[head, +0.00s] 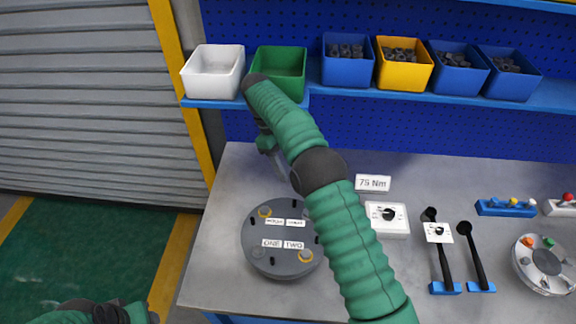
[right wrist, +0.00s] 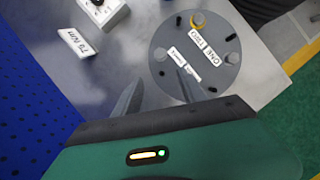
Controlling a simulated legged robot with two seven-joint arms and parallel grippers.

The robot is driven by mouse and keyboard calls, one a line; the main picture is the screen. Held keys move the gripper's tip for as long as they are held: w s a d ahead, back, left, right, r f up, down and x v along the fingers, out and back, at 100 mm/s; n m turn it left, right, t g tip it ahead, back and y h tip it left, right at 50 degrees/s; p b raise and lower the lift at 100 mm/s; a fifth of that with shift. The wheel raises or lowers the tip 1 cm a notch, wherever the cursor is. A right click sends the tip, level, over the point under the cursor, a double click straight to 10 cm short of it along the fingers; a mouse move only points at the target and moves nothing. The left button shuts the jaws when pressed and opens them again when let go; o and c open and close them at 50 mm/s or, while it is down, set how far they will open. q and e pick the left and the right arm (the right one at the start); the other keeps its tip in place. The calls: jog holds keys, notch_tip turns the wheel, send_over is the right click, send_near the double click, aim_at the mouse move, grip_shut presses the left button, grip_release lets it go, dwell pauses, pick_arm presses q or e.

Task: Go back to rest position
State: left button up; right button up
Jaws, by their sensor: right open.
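My right arm comes in from the lower right of the head view and reaches up and left over the bench. Its gripper (head: 280,166) hangs above the bench, behind the round grey flanged shell (head: 262,258). In the right wrist view, the two fingers of this gripper (right wrist: 158,80) are apart with nothing between them. The shell (right wrist: 217,72) lies beyond the fingertips there, with labels and bolts on its top. My arm hides part of the shell's right side in the head view. Only a piece of my left arm shows at the bottom left; its gripper is out of frame.
A white bin (head: 213,75), a green bin (head: 280,66) and several bins of dark parts stand on the shelf behind. A "75 Nm" sign (head: 373,183), a dial box (head: 396,222), two black-handled tools (head: 474,258) and a round tray (head: 541,262) sit to the right.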

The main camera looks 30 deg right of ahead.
jog(key=shift+a, duration=0.1)
dwell(0.3)
jog(key=s+a+f+m+t+y, duration=0.1)
jog(key=s+a+f+m+t, duration=0.1)
jog(key=s, duration=0.9)
jog(key=s+a+f+m+t+y, duration=0.1)
jog(key=s+a+f+m+t, duration=0.1)
jog(key=s, duration=0.9)
jog(key=a+m+t, duration=0.1)
jog(key=a+t, duration=0.1)
jog(key=a, duration=0.1)
jog(key=shift+s+a+f+m+t, duration=0.2)
jog(key=shift+s+f+m+t, duration=0.1)
jog(key=shift+s+f+m, duration=0.1)
